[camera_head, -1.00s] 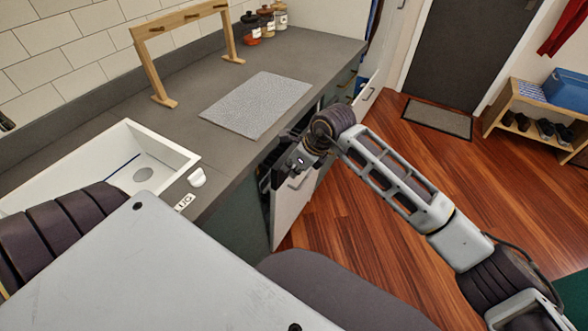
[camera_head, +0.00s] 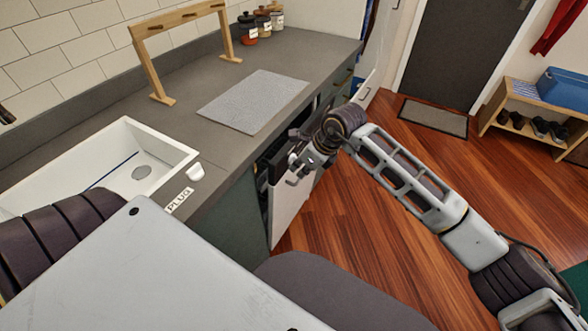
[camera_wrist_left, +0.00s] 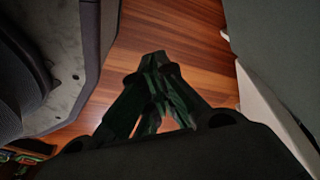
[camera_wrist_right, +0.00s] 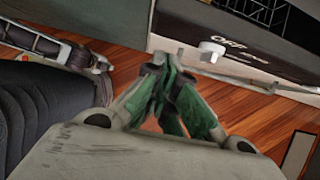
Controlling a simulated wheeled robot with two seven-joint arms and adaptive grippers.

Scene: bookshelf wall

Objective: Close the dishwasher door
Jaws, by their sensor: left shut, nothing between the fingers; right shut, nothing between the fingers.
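The dishwasher door (camera_head: 288,212) is a white panel below the counter in the head view. It stands steep and partly open, with a dark gap along its top by the counter. My right gripper (camera_head: 296,172) is shut and empty, at the door's upper edge; whether it touches cannot be told. In the right wrist view my right gripper (camera_wrist_right: 172,62) points toward a black panel marked OFF (camera_wrist_right: 235,42) with a white knob (camera_wrist_right: 212,50). My left gripper (camera_wrist_left: 153,60) is shut and empty above the floor in the left wrist view; the head view hides it.
The grey counter (camera_head: 215,140) carries a white sink (camera_head: 175,160), a grey mat (camera_head: 255,100), a wooden rack (camera_head: 154,70) and jars (camera_head: 262,22). The wooden floor (camera_head: 350,230) right of the door is clear. A shoe bench (camera_head: 530,105) stands far right.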

